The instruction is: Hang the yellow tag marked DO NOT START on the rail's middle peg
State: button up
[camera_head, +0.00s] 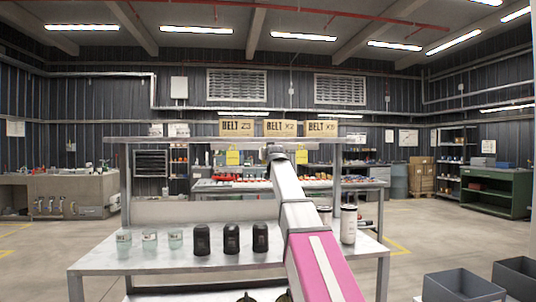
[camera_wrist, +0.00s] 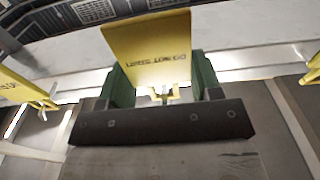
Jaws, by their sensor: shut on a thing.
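My gripper (camera_head: 277,153) is at the middle of the long grey rail (camera_head: 180,140), just under it. In the wrist view, my gripper's dark green fingers (camera_wrist: 161,90) are shut on a yellow tag (camera_wrist: 150,45) whose lettering, DO NOT START, appears upside down. One yellow tag (camera_head: 232,157) hangs left of my gripper and another (camera_head: 301,157) is just to its right. In the wrist view, yellow tags show at the left edge (camera_wrist: 22,88) and right edge (camera_wrist: 314,68). The middle peg is hidden, so I cannot tell whether the held tag touches it.
Boxes marked BELT (camera_head: 237,128) stand above the rail. The metal bench (camera_head: 150,258) below carries glass jars (camera_head: 149,240), black containers (camera_head: 231,238) and a white canister (camera_head: 348,224) right of my arm. Grey bins (camera_head: 460,287) stand at lower right.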

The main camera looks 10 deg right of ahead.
jog(key=o, duration=1)
jog(key=s, duration=1.1)
jog(key=shift+a+f, duration=0.1)
jog(key=shift+f, duration=0.1)
